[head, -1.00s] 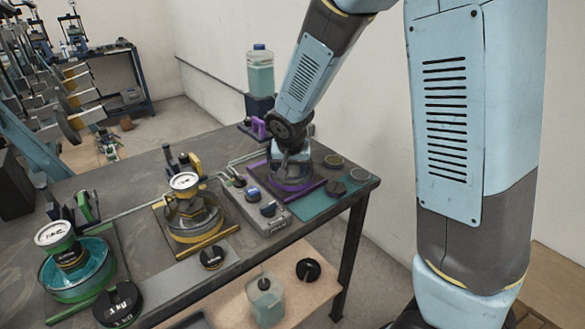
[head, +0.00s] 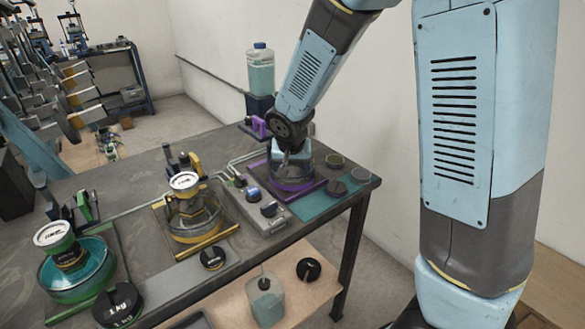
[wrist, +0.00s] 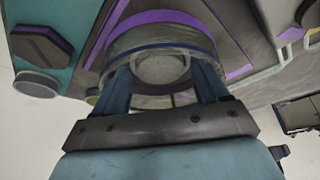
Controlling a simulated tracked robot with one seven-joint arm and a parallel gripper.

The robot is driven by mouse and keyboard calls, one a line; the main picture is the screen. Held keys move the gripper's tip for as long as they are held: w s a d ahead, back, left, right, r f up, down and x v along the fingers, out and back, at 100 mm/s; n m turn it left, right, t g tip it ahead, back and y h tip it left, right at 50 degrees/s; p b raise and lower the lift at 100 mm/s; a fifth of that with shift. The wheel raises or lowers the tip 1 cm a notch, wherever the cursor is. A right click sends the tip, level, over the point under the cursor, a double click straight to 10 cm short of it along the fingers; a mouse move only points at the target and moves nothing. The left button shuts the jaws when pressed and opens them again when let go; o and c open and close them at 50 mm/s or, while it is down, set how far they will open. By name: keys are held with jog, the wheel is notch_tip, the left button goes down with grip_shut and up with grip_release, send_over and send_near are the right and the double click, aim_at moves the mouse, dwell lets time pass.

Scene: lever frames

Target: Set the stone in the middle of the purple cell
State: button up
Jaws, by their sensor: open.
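The purple cell (head: 292,186) is a clear round dish with a purple band on a purple-edged plate at the table's right end. It also shows in the wrist view (wrist: 113,46). My gripper (head: 291,170) points down into the cell. In the wrist view its two blue fingers (wrist: 166,78) stand apart inside the cell wall. A pale grey round disc, seemingly the stone (wrist: 160,68), lies low in the cell between the fingers, looking near its middle. Gaps show beside it. Whether it lies fully flat is hard to tell.
A teal mat (head: 313,207) beside the cell holds a dark hexagonal piece (head: 336,188) and small round dishes (head: 360,174). A grey control box (head: 262,212) stands at the cell's left. Yellow (head: 190,228) and green (head: 75,285) cells stand farther left. A water bottle (head: 260,70) rises behind.

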jog(key=v, duration=1.3)
jog(key=shift+d+r, duration=0.1)
jog(key=shift+r, duration=0.1)
jog(key=s+d+r, duration=0.4)
jog(key=s+d, duration=0.5)
jog(key=s+d+r+n+t, duration=0.1)
jog(key=s+d+r, duration=0.4)
jog(key=s+d, duration=0.5)
jog(key=shift+s, duration=0.15)
